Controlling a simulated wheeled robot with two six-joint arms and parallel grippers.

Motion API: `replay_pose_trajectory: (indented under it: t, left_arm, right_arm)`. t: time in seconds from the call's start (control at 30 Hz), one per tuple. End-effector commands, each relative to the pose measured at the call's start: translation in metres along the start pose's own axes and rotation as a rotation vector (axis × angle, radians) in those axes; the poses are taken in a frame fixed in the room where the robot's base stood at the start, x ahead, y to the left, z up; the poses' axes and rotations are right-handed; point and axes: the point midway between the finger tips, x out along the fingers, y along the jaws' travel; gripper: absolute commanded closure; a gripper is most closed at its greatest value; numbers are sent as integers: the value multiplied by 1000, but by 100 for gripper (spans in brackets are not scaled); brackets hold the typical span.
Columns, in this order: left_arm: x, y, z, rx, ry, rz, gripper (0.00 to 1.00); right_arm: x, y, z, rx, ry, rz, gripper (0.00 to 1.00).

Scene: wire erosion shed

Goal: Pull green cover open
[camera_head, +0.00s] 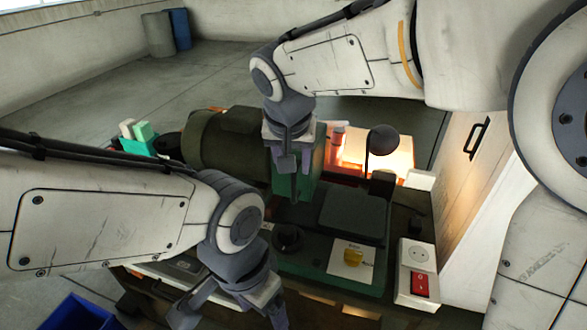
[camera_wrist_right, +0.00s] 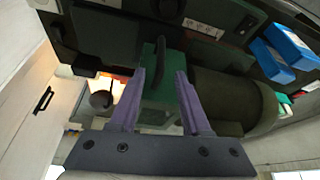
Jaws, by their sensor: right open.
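The green cover (camera_head: 313,172) is a box-like part beside the dark olive cylinder, partly hidden by my right gripper (camera_head: 293,172). In the right wrist view the green cover (camera_wrist_right: 146,64) has a dark upright handle (camera_wrist_right: 160,54). My right gripper (camera_wrist_right: 161,76) is open there, its fingers on either side of the handle's line; I cannot tell whether they touch it. My left gripper (camera_head: 234,322) is open and empty low in the head view, in front of the machine, away from the cover.
The olive cylinder (camera_head: 215,140) lies left of the cover. A dark round lamp (camera_head: 383,139) and a cabinet (camera_head: 485,150) stand right. A blue bin (camera_head: 75,315) is lower left.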

Motion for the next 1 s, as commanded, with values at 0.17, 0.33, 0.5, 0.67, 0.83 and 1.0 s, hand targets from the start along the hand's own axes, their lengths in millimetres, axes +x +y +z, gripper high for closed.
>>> replay_pose_trajectory:
  t: [0.17, 0.33, 0.5, 0.67, 0.83, 1.0]
  left_arm:
    - [-7, 0, 0, 0, 0, 0, 19]
    - [-15, 1, -1, -1, 0, 0, 19]
    - [-20, 2, -1, 0, 0, 0, 19]
    - [-22, 2, -1, 0, 0, 0, 19]
    - [-22, 2, -1, 0, 0, 0, 19]
    - [-21, 2, -1, 0, 0, 0, 19]
  right_arm:
    - [27, 0, 1, 1, -5, 3, 53]
    - [59, -1, 1, -1, -5, 2, 53]
    - [85, -2, 1, -2, -3, 0, 53]
    - [97, -2, 1, -2, -1, -3, 53]
    - [100, -2, 1, -2, -1, -4, 53]
    - [99, -2, 1, -2, 0, -4, 68]
